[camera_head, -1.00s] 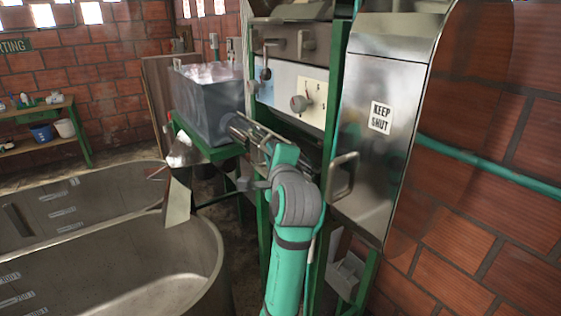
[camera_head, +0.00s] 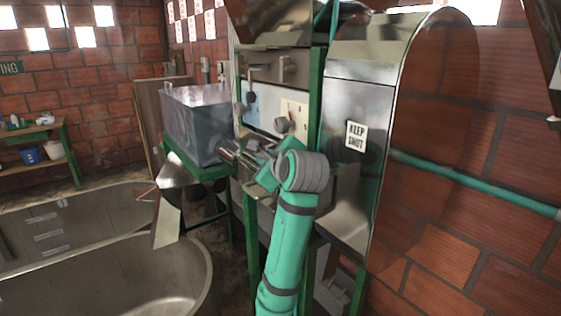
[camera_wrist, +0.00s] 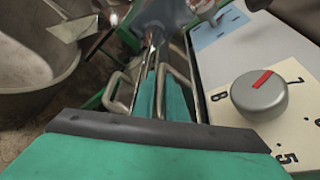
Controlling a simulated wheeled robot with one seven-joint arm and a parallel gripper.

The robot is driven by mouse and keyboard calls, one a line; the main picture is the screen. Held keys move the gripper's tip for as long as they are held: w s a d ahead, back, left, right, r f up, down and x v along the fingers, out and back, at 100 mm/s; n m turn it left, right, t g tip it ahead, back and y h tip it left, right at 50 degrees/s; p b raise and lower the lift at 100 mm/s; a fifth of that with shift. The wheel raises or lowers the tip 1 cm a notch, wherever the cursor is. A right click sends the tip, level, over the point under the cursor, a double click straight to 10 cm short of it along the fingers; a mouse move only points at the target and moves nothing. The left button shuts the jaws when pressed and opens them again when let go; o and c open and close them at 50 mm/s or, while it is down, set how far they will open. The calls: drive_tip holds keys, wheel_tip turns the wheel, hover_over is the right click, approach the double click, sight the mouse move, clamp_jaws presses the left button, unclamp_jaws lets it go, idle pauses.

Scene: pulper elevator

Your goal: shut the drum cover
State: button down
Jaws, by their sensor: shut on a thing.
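My gripper (camera_head: 238,154) reaches in low at the front of the steel machine, below its dial panel. In the wrist view my gripper (camera_wrist: 154,45) is shut on a thin metal bar (camera_wrist: 156,38); what the bar belongs to is hard to tell. Bent metal loops show on both sides of the teal fingers. A tall steel panel (camera_head: 350,85) with a round top and a KEEP SHUT sign (camera_head: 356,135) stands upright right of my arm. I cannot tell whether this panel or a part near my gripper is the drum cover. My arm hides part of the machine front.
A round dial (camera_wrist: 262,92) with a red mark sits close to the right of my gripper. A grey tank (camera_head: 200,122) stands on a green frame at the left. Large steel tubs (camera_head: 110,275) fill the lower left. A brick wall closes the right.

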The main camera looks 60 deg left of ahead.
idle(0.6)
drive_tip(key=c, duration=2.1)
unclamp_jaws()
drive_tip(key=shift+a+f, duration=0.1)
